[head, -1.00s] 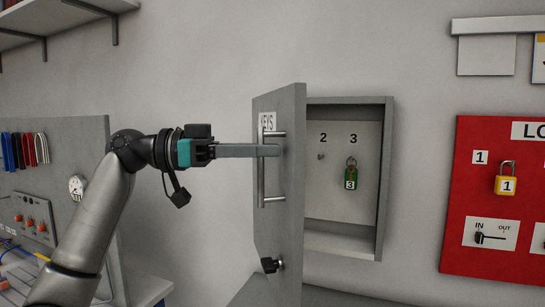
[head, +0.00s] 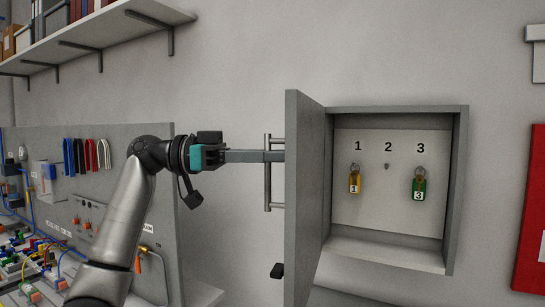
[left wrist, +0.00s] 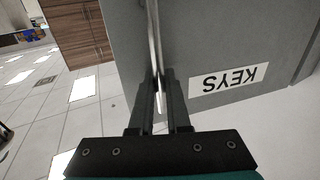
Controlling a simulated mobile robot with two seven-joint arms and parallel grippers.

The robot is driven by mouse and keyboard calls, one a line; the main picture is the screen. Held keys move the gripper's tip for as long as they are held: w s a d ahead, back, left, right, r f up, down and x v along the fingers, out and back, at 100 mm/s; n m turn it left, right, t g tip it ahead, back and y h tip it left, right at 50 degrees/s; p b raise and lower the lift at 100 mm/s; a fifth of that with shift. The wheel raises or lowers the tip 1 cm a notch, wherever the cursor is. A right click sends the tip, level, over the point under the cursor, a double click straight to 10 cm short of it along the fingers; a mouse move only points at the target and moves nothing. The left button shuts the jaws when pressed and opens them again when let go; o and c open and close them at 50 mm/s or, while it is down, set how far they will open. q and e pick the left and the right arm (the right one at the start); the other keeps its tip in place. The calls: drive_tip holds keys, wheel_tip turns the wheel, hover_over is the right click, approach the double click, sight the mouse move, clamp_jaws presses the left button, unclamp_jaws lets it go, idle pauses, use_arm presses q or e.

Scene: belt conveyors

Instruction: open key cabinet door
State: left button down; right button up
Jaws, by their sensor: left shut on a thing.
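The grey key cabinet (head: 455,200) is on the wall right of centre in the head view. Its door (head: 305,200) stands wide open, swung out on the left side. My left gripper (head: 272,156) is shut on the door's vertical bar handle (head: 267,190). In the left wrist view the handle (left wrist: 153,40) runs between the fingers, beside the KEYS label (left wrist: 229,80). My right gripper is not in view.
A grey pegboard (head: 105,140) with coloured cables and a cluttered bench stand at the left. A shelf (head: 90,40) is above it. A red board (head: 532,220) is at the right edge.

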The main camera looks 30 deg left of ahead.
use_arm(q)
drive_tip(key=c, duration=1.2)
unclamp_jaws()
drive_tip(key=shift+s, duration=0.1)
drive_tip(key=shift+o, duration=0.2)
drive_tip(key=shift+a, duration=0.1)
drive_tip(key=b+v, duration=0.1)
drive_tip(key=v, duration=1.4)
